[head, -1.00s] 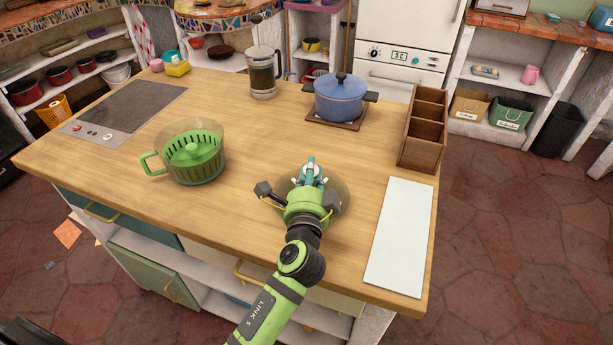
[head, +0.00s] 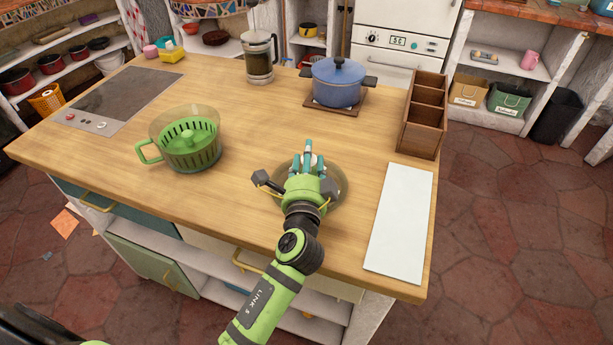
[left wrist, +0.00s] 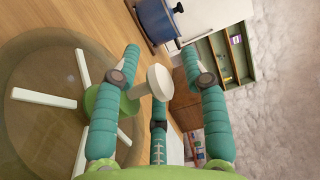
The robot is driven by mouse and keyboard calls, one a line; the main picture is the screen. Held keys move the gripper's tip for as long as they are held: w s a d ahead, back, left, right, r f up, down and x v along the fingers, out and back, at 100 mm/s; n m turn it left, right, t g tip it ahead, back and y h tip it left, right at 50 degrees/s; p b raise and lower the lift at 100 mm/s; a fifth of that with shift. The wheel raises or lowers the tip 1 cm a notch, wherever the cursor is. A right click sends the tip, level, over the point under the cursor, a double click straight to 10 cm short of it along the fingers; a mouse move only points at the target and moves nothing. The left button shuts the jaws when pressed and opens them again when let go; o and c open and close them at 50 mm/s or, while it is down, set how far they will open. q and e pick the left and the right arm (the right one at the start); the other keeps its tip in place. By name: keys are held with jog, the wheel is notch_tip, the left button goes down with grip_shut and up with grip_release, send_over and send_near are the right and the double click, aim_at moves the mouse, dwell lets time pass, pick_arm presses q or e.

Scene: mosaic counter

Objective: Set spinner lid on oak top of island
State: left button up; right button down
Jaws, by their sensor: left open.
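The spinner lid (head: 339,187) is a clear round disc, seen partly behind my left gripper, and it appears to lie flat on the oak top (head: 250,130) of the island. In the left wrist view the lid (left wrist: 30,130) shows pale spokes, a green hub and a pale round knob (left wrist: 158,82). My left gripper (head: 309,158) is open over the lid. Its teal fingers (left wrist: 165,75) stand spread around the knob, with a gap visible beside it. The green spinner bowl (head: 190,150) with its basket stands to the left. My right gripper is not in view.
A white board (head: 400,220) lies right of the lid. A wooden divided box (head: 423,115) and a blue pot (head: 337,82) stand behind. A French press (head: 259,56) and a cooktop (head: 120,98) are farther left. Wood between bowl and lid is clear.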

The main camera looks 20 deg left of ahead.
pick_arm(q)
jog(key=b+v, duration=0.2)
jog(key=v, duration=0.9)
jog(key=shift+f+b, duration=0.2)
jog(key=shift+b, duration=0.15)
jog(key=shift+s+d+r, duration=0.1)
jog(key=shift+s+r, duration=0.05)
jog(key=shift+s, duration=0.25)
